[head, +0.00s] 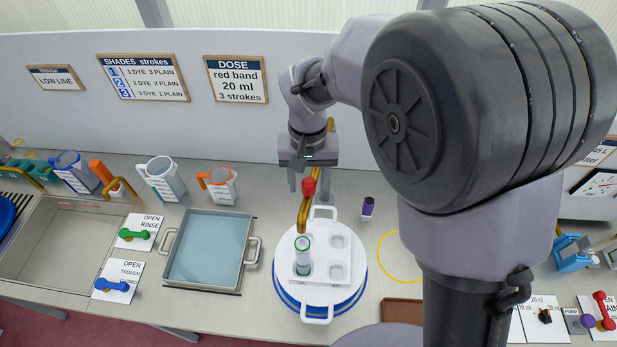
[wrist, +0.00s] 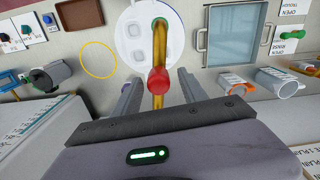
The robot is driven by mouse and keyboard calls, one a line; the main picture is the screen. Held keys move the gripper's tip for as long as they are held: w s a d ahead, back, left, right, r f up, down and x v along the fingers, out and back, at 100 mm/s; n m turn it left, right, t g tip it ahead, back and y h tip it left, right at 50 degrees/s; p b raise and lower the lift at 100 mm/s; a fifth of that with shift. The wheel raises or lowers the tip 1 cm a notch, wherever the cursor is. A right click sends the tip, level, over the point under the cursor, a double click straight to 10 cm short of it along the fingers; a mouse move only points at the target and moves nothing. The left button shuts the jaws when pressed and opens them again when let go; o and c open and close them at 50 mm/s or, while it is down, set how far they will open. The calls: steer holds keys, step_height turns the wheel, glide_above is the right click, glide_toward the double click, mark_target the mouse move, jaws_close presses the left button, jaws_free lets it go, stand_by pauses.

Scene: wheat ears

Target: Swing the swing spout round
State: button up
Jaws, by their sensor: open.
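The swing spout (head: 303,218) is a brass pipe with a red knob (head: 309,187) on top. In the wrist view the brass pipe (wrist: 159,40) runs up from the red knob (wrist: 158,80). My gripper (head: 305,182) is open above and around the knob. In the wrist view the knob appears between the two fingers of my gripper (wrist: 158,84), with gaps on both sides. Whether the fingertips reach down to knob height is hard to tell.
The white stand (head: 343,297) has a blue rim and carries a white holder with several wells. A water-filled trough (head: 248,270) stands to its left. Jugs (head: 160,178) line the back left. A purple-topped vial (head: 368,206) stands right of the spout, near a yellow ring (head: 382,262).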

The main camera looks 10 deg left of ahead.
steer(key=shift+s+d, duration=0.1)
jaws_close()
stand_by(1.3)
